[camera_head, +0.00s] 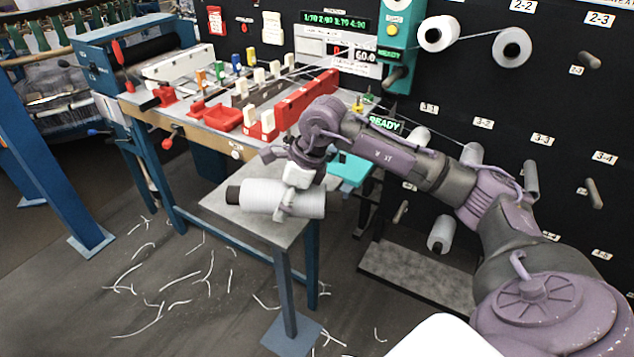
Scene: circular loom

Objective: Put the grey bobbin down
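The grey bobbin (262,196), a pale wound cylinder with a dark core end at its left, lies horizontal at the small grey side table (285,232). My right gripper (288,200) reaches in from the right and above, with its fingers around the middle of the bobbin. It appears shut on the bobbin. The bobbin is over the table top or resting on it; I cannot tell whether it touches. The gripper hides part of the bobbin's middle. My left gripper is not in view.
A workbench (238,135) with red trays and several small coloured parts stands behind. A black panel (560,110) at the right carries pegs and white bobbins (437,34). Thread scraps (205,270) litter the floor. A teal object (350,170) is right of the gripper.

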